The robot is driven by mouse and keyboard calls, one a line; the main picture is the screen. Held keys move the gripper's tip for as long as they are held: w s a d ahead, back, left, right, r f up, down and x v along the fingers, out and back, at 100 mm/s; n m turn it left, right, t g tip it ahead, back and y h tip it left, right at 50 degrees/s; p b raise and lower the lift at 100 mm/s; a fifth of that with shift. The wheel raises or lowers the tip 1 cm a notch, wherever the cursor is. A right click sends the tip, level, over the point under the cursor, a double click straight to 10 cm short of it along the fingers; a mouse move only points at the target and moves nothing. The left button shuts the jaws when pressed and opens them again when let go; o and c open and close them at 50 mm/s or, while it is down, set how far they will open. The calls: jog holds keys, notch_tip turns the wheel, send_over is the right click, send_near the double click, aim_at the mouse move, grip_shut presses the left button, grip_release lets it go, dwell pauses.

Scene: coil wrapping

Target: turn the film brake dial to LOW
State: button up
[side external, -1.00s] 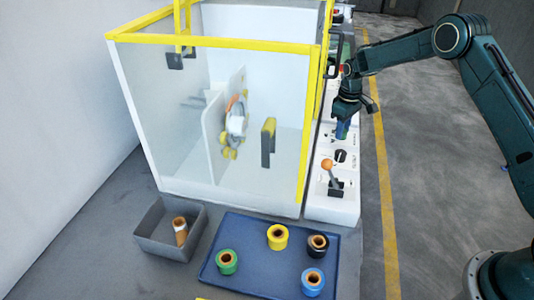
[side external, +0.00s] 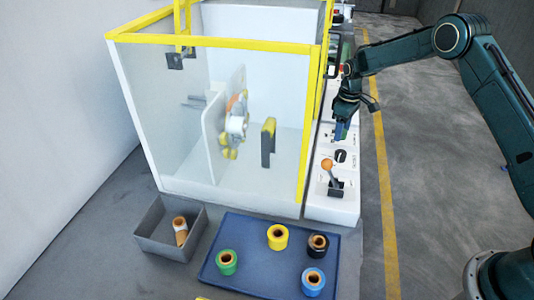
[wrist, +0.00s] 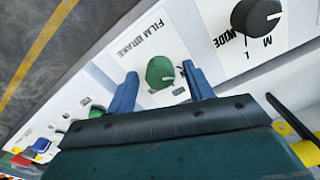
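The film brake dial (wrist: 160,72) is a green round knob on the white panel, beside the printed words FILM BRAKE. A pale pointer mark shows on its face toward the lower right; its setting letters are not readable. My gripper (wrist: 159,73) is open, with one blue finger on each side of the dial in the wrist view. I cannot tell whether the fingers touch it. In the side view my gripper (side external: 341,131) points down at the control panel (side external: 330,208) and hides the dial.
A black knob (wrist: 256,16) marked WIDE, M and L sits near the dial. An orange-tipped lever (side external: 327,165) stands at the panel's near end. The glazed enclosure (side external: 150,110) is left of the panel. A blue tray (side external: 240,285) holds several rolls; a grey bin (side external: 150,240) holds one.

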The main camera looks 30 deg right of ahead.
jog(key=shift+r, duration=0.2)
notch_tip(320, 180, up, 14)
jog(key=shift+f, duration=0.25)
dwell(0.4)
